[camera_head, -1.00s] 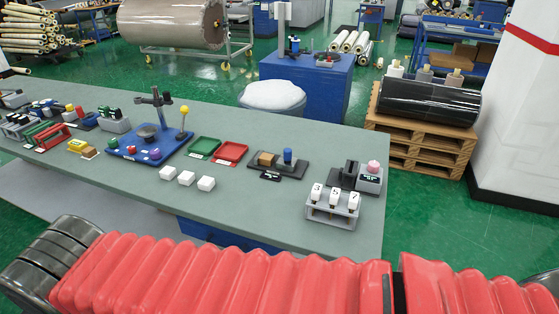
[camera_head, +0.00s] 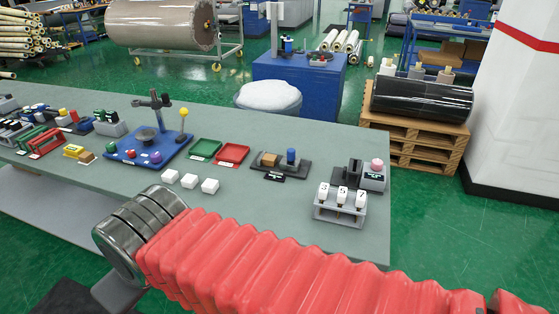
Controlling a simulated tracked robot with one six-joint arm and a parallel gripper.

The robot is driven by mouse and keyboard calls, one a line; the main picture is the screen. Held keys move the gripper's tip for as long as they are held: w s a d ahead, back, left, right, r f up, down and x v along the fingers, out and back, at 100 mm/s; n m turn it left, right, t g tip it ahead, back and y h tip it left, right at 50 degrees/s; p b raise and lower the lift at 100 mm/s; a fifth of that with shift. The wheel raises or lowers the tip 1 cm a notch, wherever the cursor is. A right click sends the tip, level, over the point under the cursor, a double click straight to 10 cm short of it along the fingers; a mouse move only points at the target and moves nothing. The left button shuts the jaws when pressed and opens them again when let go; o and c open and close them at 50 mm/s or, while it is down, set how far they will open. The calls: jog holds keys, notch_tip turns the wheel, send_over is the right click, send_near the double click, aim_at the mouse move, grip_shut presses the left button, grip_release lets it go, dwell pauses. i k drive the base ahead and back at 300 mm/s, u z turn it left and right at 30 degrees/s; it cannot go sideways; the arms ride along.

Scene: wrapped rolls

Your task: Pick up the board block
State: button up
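A small brown block (camera_head: 270,159) sits on a dark board (camera_head: 282,168) in the middle of the table, beside an upright blue cylinder (camera_head: 291,156). It looks like the board block, though no readable label confirms this. My arm, in a red ribbed sleeve with dark metal rings at its left end, crosses the lower part of the view in front of the table. My gripper is not in view, so its fingers and anything in them cannot be seen.
Left of the board are a red tray (camera_head: 232,154), a green tray (camera_head: 204,149) and a blue base (camera_head: 147,145) with a tall post. Three white blocks (camera_head: 189,180) lie in front. A rack (camera_head: 340,209) with white pieces stands right. Bare grey tabletop (camera_head: 255,205) lies between.

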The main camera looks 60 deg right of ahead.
aim_at(270, 160)
jog(key=u, duration=0.05)
jog(key=i, duration=1)
jog(key=z, duration=0.05)
